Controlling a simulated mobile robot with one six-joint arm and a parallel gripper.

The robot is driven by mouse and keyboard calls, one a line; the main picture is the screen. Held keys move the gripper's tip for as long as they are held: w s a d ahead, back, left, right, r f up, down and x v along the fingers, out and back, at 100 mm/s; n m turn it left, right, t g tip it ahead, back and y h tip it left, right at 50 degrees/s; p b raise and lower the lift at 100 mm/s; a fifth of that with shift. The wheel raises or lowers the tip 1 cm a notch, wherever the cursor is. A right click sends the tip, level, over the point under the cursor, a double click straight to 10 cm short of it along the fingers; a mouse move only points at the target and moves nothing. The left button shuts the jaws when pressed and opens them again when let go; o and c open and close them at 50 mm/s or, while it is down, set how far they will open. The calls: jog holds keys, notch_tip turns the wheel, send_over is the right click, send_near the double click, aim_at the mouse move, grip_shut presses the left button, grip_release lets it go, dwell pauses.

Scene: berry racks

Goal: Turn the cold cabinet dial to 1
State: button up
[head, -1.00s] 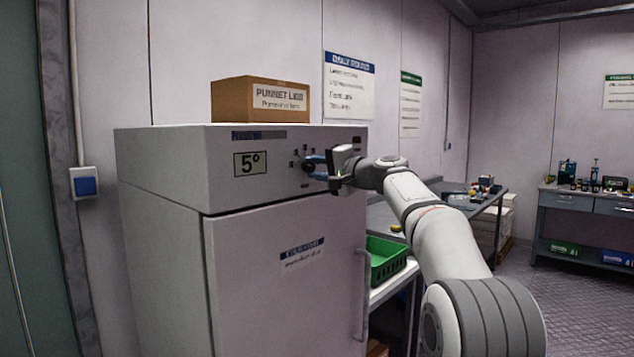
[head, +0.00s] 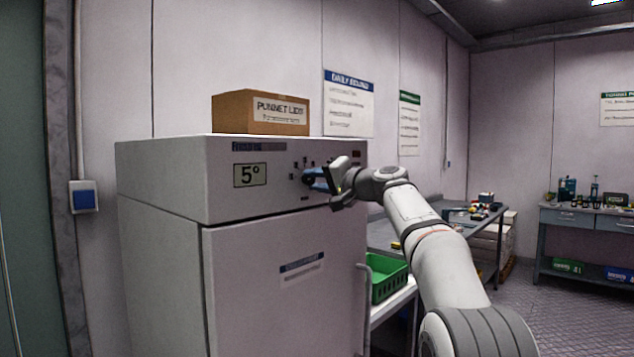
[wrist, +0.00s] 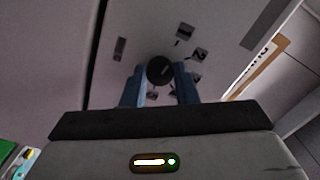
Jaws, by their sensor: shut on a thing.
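The cold cabinet (head: 160,180) is a white upright unit with a display (head: 250,175) that reads 5°. Its round black dial (wrist: 160,69) is on the upper front panel, with small dark number plates (wrist: 197,54) around it. My gripper (head: 318,179) is at the dial. In the wrist view its two blue fingers (wrist: 160,88) stand on either side of the dial and are shut on it. A pale pointer mark shows on the dial face. The number it points at is too small to tell, and the fingers hide part of the plates.
A cardboard box of punnet lids (head: 235,112) stands on top of the cabinet. A green crate (head: 388,280) sits on a low table right of the cabinet, under my arm. Workbenches (head: 585,217) stand at the right and back. Patterned floor shows clear at the right.

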jog(key=o, duration=1)
jog(key=shift+f, duration=0.1)
jog(key=shift+d, duration=0.1)
jog(key=b+v, duration=0.2)
jog(key=v, duration=0.5)
jog(key=shift+s+d+b, duration=0.2)
jog(key=shift+s+b, duration=0.1)
